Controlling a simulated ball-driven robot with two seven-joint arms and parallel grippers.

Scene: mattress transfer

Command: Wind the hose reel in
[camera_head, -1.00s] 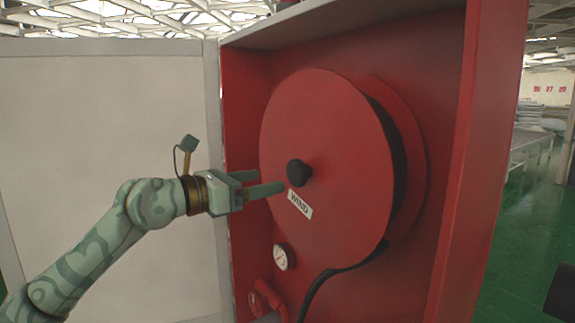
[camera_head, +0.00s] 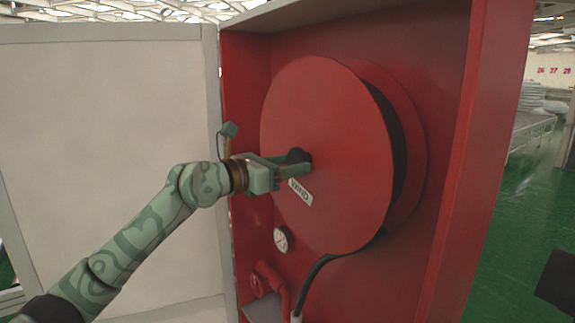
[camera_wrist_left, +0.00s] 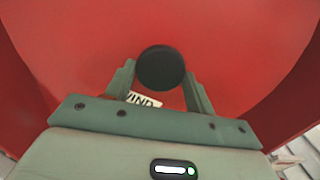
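The red hose reel (camera_head: 325,215) stands in a red cabinet, its round face toward me. A black knob (camera_head: 299,156) sticks out of this face above a white label reading "WIND". My left gripper (camera_head: 287,167) is at the knob. In the left wrist view the knob (camera_wrist_left: 161,68) sits between the two fingertips, with one finger on each side. The fingers look spread; I cannot tell whether they touch it. The black hose (camera_head: 318,268) runs down from the reel's underside. My right gripper is not in view.
The red cabinet's right wall (camera_head: 470,170) and left wall enclose the reel. A white door panel (camera_head: 110,150) stands to the left. A gauge (camera_head: 281,239) and a red valve (camera_head: 270,280) sit below the reel. Green floor (camera_head: 515,225) is open at right.

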